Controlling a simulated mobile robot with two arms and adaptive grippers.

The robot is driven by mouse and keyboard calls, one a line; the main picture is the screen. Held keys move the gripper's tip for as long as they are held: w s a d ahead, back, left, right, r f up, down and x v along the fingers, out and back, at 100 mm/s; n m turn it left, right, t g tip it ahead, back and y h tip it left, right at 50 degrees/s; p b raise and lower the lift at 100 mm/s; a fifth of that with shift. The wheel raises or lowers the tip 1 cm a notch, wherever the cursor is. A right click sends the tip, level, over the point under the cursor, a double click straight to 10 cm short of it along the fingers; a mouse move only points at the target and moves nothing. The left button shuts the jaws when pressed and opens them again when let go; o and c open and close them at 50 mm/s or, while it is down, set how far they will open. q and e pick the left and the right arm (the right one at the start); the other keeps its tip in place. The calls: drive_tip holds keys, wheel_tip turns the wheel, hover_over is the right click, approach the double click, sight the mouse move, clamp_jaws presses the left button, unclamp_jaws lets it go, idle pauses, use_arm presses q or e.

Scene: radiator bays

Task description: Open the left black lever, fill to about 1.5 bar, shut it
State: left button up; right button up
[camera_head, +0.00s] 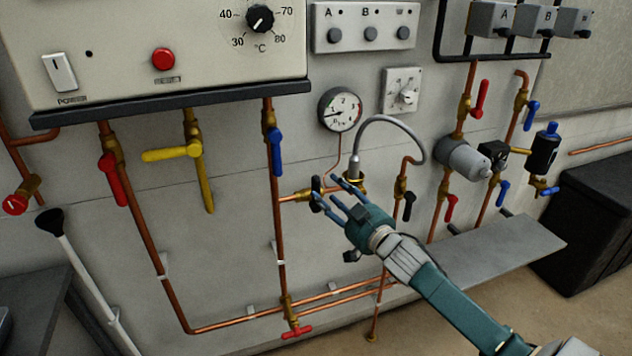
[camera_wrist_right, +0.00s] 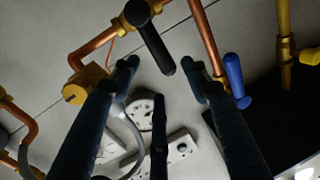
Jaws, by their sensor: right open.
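The left black lever (camera_head: 316,184) sits on a brass valve in the short copper branch left of the braided hose (camera_head: 388,119). In the right wrist view the lever (camera_wrist_right: 155,42) stands across its pipe. My right gripper (camera_head: 335,200) is open just in front of it. Its fingers (camera_wrist_right: 160,68) are spread to either side of the lever's free end, with no clear contact. The round pressure gauge (camera_head: 341,109) hangs above; its needle points left, but its figures are too small to read surely. The right black lever (camera_head: 409,206) hangs on the neighbouring pipe. My left gripper is out of view.
A blue lever (camera_head: 276,152) is on the pipe to the left, also in the right wrist view (camera_wrist_right: 236,76). Yellow (camera_head: 172,153) and red (camera_head: 113,179) levers are further left. A grey shelf (camera_head: 510,250) and black box (camera_head: 590,225) stand at right.

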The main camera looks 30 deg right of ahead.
sight(318, 182)
drive_tip(key=w+p, duration=0.1)
drive_tip(key=w, duration=0.5)
drive_tip(key=shift+w, duration=0.15)
clamp_jaws()
